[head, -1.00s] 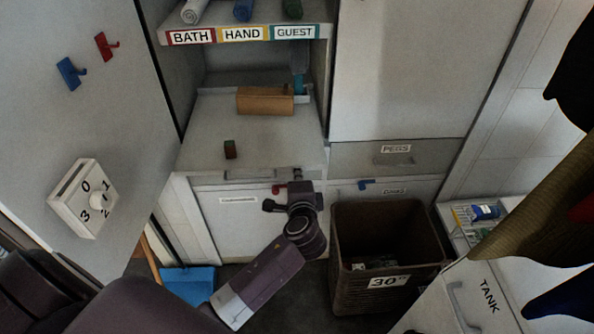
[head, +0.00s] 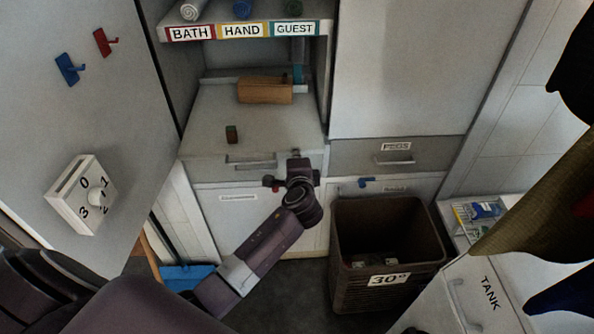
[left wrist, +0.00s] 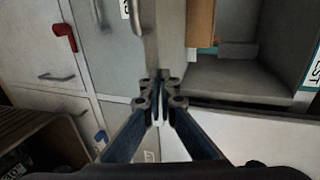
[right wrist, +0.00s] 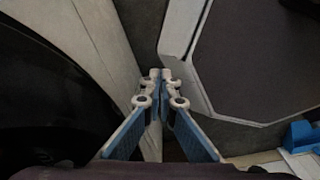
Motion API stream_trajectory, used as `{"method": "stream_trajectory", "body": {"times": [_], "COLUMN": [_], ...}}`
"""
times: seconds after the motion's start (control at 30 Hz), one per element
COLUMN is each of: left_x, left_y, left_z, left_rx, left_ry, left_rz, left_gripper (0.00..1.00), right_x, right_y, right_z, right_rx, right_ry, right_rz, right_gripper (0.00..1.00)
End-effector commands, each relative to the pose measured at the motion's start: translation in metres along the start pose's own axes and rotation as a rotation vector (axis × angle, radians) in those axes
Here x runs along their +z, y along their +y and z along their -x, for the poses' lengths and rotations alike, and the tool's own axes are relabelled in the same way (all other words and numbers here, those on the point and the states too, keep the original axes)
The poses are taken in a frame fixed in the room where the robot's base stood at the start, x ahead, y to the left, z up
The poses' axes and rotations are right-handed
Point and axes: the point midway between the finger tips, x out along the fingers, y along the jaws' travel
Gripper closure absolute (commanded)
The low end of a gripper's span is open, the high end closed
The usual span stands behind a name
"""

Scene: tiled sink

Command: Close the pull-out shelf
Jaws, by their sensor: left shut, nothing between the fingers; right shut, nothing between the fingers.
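The pull-out shelf (head: 270,130) is a pale board with a handled front, under the towel shelf in the head view. It looks partly out or nearly level with the cabinet front; I cannot tell exactly. A small dark block (head: 231,134) and a wooden box (head: 264,91) are on or behind it. My left gripper (head: 295,154) is shut and empty at the right part of the shelf's front; contact looks likely but is unclear. It also shows in the left wrist view (left wrist: 160,84). My right gripper (right wrist: 160,76) is shut and empty, away from the shelf.
A brown basket (head: 385,235) marked 30° stands right of my left arm. The PEGS drawer (head: 385,158) is to the shelf's right. A panel with a dial (head: 82,195) is at left. A blue dustpan-like item (head: 185,277) lies on the floor.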

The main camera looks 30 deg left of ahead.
Motion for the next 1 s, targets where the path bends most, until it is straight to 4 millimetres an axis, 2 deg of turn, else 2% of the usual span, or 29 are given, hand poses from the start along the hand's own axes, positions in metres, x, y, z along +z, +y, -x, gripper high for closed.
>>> {"method": "stream_trajectory", "body": {"times": [0.1, 0.6, 0.8, 1.0], "left_x": [0.001, 0.001, 0.001, 0.0], "left_y": [-0.007, -0.033, -0.041, -0.047], "left_z": [-0.024, -0.112, -0.138, -0.154], "left_rx": [-0.003, -0.002, -0.002, -0.001], "left_ry": [-0.002, -0.002, -0.001, -0.001], "left_rz": [0.001, 0.001, 0.002, 0.0], "left_gripper": [1.0, 1.0, 1.0, 1.0], "right_x": [0.0, 0.004, 0.005, 0.005], "right_y": [0.0, 0.003, 0.003, 0.003], "right_z": [-0.006, -0.039, -0.052, -0.059], "right_rx": [0.0, 0.003, 0.004, 0.004], "right_ry": [0.0, 0.0, 0.0, 0.0], "right_rz": [0.0, 0.002, 0.003, 0.003], "right_gripper": [1.0, 1.0, 1.0, 1.0]}}
